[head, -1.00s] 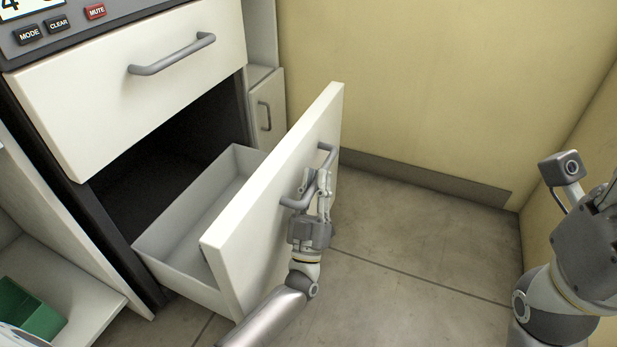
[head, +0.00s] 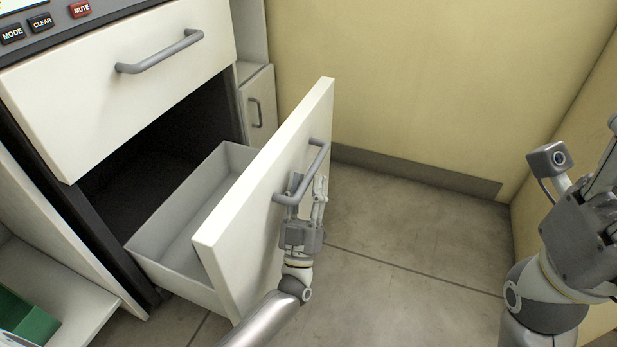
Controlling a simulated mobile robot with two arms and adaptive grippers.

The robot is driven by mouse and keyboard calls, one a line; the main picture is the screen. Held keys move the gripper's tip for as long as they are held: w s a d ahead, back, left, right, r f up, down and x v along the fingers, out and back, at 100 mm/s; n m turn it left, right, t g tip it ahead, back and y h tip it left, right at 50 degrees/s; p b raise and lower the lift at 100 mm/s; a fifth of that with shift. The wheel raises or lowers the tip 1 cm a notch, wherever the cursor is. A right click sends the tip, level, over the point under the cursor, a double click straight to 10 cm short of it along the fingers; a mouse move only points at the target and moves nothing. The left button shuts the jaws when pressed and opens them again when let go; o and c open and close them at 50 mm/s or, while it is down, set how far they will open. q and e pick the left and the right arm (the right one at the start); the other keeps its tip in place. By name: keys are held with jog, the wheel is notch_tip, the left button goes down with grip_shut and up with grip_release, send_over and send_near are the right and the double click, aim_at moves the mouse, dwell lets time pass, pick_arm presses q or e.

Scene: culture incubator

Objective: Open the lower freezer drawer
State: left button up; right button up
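The lower freezer drawer (head: 262,200) is pulled well out of the white cabinet, and its empty grey inside shows. Its grey bar handle (head: 318,158) is on the slanted front panel. My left gripper (head: 307,183) is at the lower part of this handle. Its fingers are spread apart, with the bar beside or between them; the exact contact is hard to tell. My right gripper (head: 598,205) is at the right edge, away from the drawer. Its fingers are partly cut off by the frame.
The upper drawer (head: 120,85) is closed, with a control panel (head: 45,25) above it. A small cupboard (head: 258,105) stands behind. A green box (head: 25,322) is on a shelf at lower left. Yellow walls bound the open floor (head: 400,225).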

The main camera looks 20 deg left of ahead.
pick_arm(q)
jog(key=v, duration=0.5)
jog(key=shift+s+d+f, duration=0.1)
jog(key=shift+s+f, duration=0.1)
jog(key=shift+s, duration=0.05)
